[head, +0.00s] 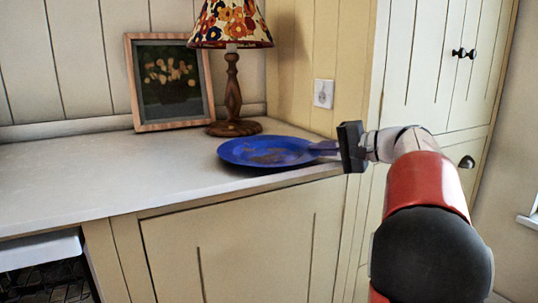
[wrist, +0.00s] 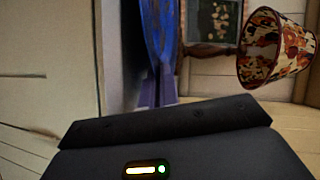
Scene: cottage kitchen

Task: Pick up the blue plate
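The blue plate (head: 268,152), with brownish patches on its face, is at the right end of the pale countertop, in front of the lamp. My gripper (head: 322,148) reaches in from the right, its fingers at the plate's right rim. In the wrist view the plate (wrist: 163,35) shows as a narrow upright blue band. The two purplish fingers (wrist: 157,90) are close together with the rim between them, and look shut on it. A dark shadow lies under the plate's front edge; I cannot tell whether it is slightly off the counter.
A lamp with a flowered shade (head: 232,24) and wooden base stands just behind the plate. A framed picture (head: 171,80) leans on the wall to its left. The countertop (head: 100,180) is clear on the left. A tall cream cupboard (head: 440,80) stands behind my arm.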

